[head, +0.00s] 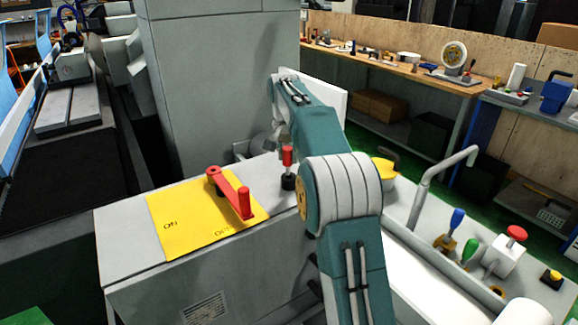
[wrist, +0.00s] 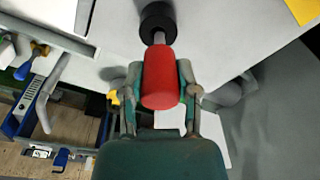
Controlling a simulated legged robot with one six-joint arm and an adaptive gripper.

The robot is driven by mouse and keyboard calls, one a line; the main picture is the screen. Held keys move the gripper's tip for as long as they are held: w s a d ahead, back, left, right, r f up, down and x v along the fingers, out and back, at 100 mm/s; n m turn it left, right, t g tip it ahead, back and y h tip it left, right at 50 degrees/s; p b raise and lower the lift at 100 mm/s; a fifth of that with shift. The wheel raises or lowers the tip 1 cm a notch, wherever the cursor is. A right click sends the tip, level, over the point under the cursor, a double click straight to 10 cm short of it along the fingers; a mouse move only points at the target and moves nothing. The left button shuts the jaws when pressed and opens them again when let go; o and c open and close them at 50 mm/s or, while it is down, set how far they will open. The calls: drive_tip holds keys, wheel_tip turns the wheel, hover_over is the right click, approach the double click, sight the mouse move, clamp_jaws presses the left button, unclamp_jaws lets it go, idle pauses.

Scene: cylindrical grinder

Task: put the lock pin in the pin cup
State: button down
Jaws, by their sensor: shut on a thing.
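The lock pin has a red grip (wrist: 161,80) and a short metal shank. My gripper (wrist: 161,88) is shut on the red grip, one finger on each side, in the wrist view. The shank's far end meets a black round cup (wrist: 157,20), which I take for the pin cup. The red grip (head: 288,155) also shows in the head view, upright just above the black cup (head: 289,183) on the grey machine top. How deep the shank sits in the cup cannot be told. My gripper's fingers are largely hidden behind my arm in the head view.
A red lever (head: 231,192) stands on a yellow plate (head: 185,225) left of the cup. A tall grey housing (head: 225,85) rises behind. A bent grey handle (head: 428,185) and coloured knobs (head: 457,220) are at the right. The machine top is bare around the cup.

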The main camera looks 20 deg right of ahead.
sight(289, 166)
drive_tip(key=f, duration=0.3)
drive_tip(key=shift+w+d+f, duration=0.2)
drive_tip(key=shift+f, duration=0.2)
drive_tip(key=shift+d, duration=0.1)
drive_tip(key=shift+c, duration=1.8)
unclamp_jaws()
